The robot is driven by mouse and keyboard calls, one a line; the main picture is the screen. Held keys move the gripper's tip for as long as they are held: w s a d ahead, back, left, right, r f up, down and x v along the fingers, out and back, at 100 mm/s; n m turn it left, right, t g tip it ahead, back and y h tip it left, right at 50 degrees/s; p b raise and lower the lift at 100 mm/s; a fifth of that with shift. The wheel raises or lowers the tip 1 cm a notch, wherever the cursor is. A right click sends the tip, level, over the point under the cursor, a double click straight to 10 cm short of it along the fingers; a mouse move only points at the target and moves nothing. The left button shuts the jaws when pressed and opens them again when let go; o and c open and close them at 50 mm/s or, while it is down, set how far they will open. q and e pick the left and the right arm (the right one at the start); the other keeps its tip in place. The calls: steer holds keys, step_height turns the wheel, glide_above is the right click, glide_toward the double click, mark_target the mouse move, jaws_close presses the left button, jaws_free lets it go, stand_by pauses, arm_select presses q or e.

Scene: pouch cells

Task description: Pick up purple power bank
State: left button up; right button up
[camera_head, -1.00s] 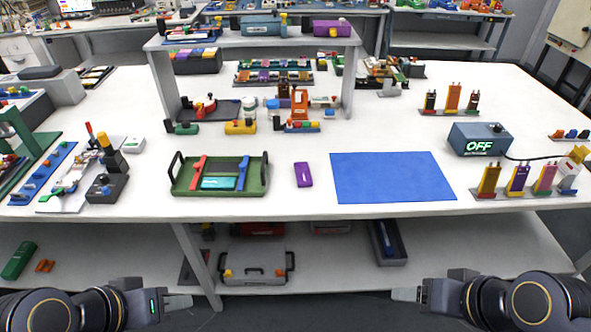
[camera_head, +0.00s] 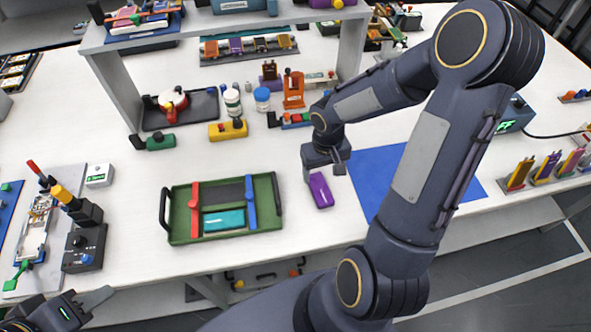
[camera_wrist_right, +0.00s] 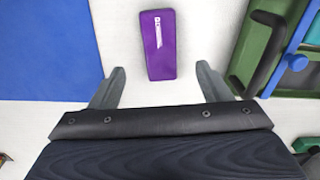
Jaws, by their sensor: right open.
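The purple power bank (camera_head: 320,190) lies flat on the white table, between the green tray and the blue mat. In the right wrist view the power bank (camera_wrist_right: 158,44) lies just ahead of the space between the two open fingers. My right gripper (camera_head: 325,170) points down at the power bank's far end in the head view. In the right wrist view the right gripper (camera_wrist_right: 160,84) is open and empty, its fingers wider apart than the power bank. My left gripper (camera_head: 95,300) is at the lower left, below the table edge, only partly in view.
The green tray (camera_head: 180,238) with red and blue bars stands left of the power bank. The blue mat (camera_head: 375,168) lies to its right, partly behind my right arm. A white shelf (camera_head: 110,75) with small items stands behind. Bare table surrounds the power bank.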

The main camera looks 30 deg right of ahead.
mark_target(320, 188)
step_height(320, 188, down, 8)
steer(key=shift+w+r, duration=0.15)
stand_by(0.3)
steer(key=shift+c, duration=0.3)
steer(key=c, duration=1.1)
steer(key=shift+r, duration=0.1)
